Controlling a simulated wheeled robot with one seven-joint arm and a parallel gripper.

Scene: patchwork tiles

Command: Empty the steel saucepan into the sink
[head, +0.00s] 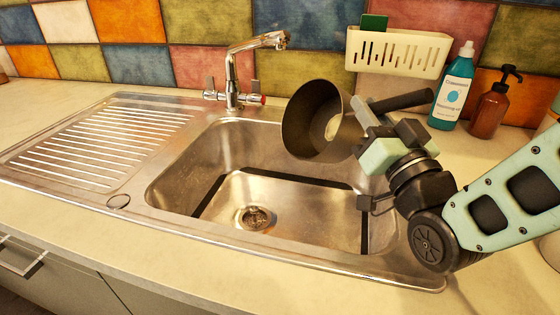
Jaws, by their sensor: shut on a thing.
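The steel saucepan (297,122) hangs in the air over the right rear part of the sink, tipped on its side with its open mouth facing left and toward the camera. A pale patch (333,128) shows inside it; I cannot tell what it is. Its dark handle (405,101) points right. My gripper (366,112) is shut on the saucepan near its handle side; the exact contact is partly hidden. The sink basin (290,190) lies below, with a drain (255,218) on its floor. Nothing visible is falling from the saucepan.
A tap (232,85) stands behind the basin, left of the saucepan. A white caddy (397,52) hangs on the tiled wall. A teal bottle (452,92) and a brown pump bottle (488,105) stand at right. The ribbed drainer (95,140) at left is clear.

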